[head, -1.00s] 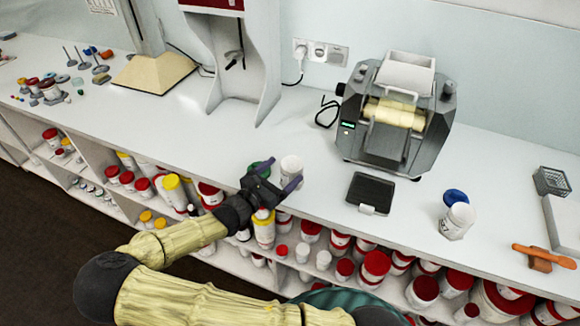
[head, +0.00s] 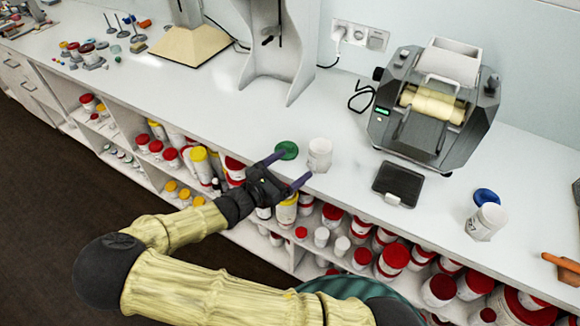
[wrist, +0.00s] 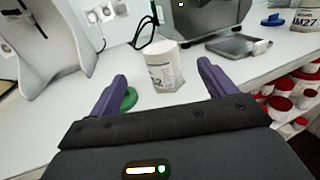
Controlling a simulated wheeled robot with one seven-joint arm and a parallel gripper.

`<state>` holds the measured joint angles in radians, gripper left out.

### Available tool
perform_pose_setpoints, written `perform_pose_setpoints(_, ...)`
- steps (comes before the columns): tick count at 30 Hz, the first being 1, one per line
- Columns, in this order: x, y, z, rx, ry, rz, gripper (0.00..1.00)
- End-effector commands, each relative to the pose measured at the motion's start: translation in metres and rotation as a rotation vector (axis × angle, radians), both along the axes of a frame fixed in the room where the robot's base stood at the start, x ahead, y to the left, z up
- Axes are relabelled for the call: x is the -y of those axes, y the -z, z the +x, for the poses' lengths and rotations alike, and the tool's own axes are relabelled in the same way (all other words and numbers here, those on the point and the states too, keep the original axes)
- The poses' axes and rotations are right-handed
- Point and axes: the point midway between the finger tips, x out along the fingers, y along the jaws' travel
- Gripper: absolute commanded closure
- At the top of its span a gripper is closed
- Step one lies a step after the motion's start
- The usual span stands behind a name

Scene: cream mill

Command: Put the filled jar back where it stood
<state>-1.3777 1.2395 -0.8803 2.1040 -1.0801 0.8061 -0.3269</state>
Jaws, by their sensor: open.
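A white jar (head: 319,155) with a printed label stands upright and uncapped on the white bench, beside a green lid (head: 286,150). My gripper (head: 290,172) is open and empty, just in front of this jar and apart from it. In the wrist view the jar (wrist: 164,68) stands beyond and between the two purple fingers, and the green lid (wrist: 129,99) lies by the left finger. A second white jar (head: 486,221) stands further right with a blue lid (head: 486,197) behind it. I cannot tell how full either jar is.
A roller mill (head: 432,108) stands at the back right, with a dark flat scale (head: 396,184) in front of it. A grey-white stand (head: 283,50) is behind the jar. Shelves of lidded jars (head: 390,258) lie below the bench edge.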

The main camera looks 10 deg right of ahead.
Motion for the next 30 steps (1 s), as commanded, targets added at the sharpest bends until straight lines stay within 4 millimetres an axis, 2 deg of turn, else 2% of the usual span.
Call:
perform_pose_setpoints(4, 0.009, 0.003, -0.003, -0.004, 0.033, 0.036, 0.17)
perform_pose_setpoints(8, 0.038, 0.016, -0.016, -0.012, 0.154, 0.171, 0.17)
perform_pose_setpoints(12, 0.073, 0.034, -0.041, -0.004, 0.353, 0.396, 0.17)
perform_pose_setpoints(16, 0.092, 0.047, -0.069, 0.034, 0.556, 0.626, 0.17)
perform_pose_setpoints(23, 0.098, 0.048, -0.107, 0.166, 0.881, 1.006, 0.17)
perform_pose_setpoints(30, 0.092, 0.02, -0.127, 0.397, 1.177, 1.378, 0.17)
